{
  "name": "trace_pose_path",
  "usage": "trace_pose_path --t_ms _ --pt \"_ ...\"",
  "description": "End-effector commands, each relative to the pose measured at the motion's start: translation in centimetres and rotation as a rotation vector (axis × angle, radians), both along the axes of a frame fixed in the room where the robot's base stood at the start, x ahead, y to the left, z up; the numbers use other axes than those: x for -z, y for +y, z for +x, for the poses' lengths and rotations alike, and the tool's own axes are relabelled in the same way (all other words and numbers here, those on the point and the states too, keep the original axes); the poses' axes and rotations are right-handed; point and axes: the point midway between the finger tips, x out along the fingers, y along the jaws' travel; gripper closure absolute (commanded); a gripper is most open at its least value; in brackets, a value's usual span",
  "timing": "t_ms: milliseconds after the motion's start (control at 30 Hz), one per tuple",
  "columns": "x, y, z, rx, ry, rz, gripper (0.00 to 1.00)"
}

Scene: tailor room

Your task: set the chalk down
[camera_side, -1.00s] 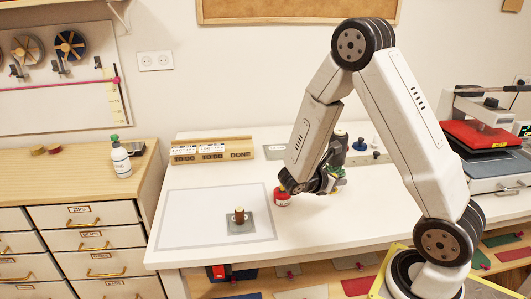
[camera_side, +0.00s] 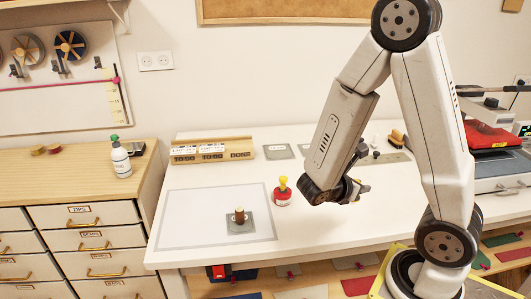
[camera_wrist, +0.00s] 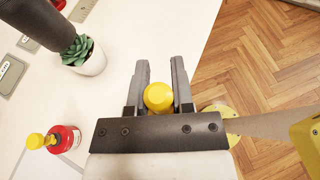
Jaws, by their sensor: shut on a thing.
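My gripper (camera_wrist: 160,88) is shut on a yellow round-ended thing, taken to be the chalk (camera_wrist: 158,98), held between the two dark fingers. Only its rounded end shows in the wrist view; the rest is hidden. In the side view my gripper (camera_side: 356,189) hangs above the front of the white table, right of the red bottle, and what it holds cannot be made out. In the wrist view the fingers appear over the table's edge, with wooden floor beyond.
A red bottle with a yellow top (camera_side: 283,192) stands near the white mat (camera_side: 190,215). A grey plate (camera_side: 248,228) there bears a brown spool-like piece (camera_side: 239,215). A potted succulent (camera_wrist: 82,55) is left of my gripper. Labelled grey plates (camera_side: 278,152) lie at the back.

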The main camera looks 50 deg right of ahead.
Motion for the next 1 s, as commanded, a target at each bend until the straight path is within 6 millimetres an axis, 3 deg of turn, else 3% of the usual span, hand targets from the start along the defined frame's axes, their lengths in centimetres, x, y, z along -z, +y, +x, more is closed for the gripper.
trace_pose_path --t_ms 567,1000 --pt "0.1 0.1 -0.1 0.024 0.0 0.0 1.0" --pt "1.9 2.1 -1.3 0.332 0.001 0.0 1.0"
